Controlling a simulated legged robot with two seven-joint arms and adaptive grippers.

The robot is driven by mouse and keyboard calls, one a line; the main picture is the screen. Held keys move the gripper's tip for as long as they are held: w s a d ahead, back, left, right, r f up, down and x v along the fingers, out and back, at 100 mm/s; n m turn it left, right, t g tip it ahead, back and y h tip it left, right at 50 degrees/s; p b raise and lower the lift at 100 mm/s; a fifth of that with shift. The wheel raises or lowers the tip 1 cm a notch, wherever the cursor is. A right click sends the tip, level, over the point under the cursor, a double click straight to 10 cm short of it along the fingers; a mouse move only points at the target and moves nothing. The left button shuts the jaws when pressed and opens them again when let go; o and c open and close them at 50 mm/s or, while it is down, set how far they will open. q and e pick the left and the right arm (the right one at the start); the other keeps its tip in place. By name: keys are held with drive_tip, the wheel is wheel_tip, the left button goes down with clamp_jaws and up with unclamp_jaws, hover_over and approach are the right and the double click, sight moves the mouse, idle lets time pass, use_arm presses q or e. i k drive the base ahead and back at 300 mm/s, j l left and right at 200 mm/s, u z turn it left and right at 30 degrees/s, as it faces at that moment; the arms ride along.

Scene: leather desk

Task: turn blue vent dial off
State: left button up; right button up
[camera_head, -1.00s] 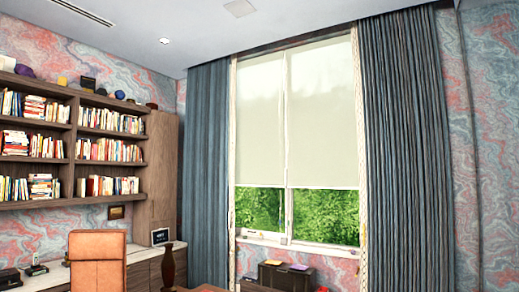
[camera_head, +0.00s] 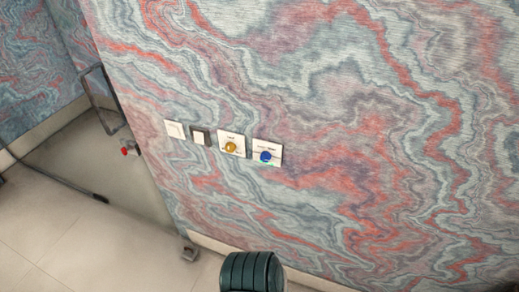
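The blue vent dial (camera_head: 265,156) is a round blue knob on a white wall plate, at the right end of a row of wall fittings. A yellow dial (camera_head: 230,147) on a similar white plate sits just left of it. The marking on the blue dial is too small to read, so I cannot tell its setting. Neither of my grippers shows in the head view, and nothing touches the dial.
Left of the dials are a dark square switch (camera_head: 200,137) and a white switch plate (camera_head: 174,129). A dark green ribbed cylindrical object (camera_head: 250,271) stands at the bottom, below the dials. Tiled floor (camera_head: 80,240) lies at left.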

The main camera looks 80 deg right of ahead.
sight(265, 157)
drive_tip(key=z, duration=2.9)
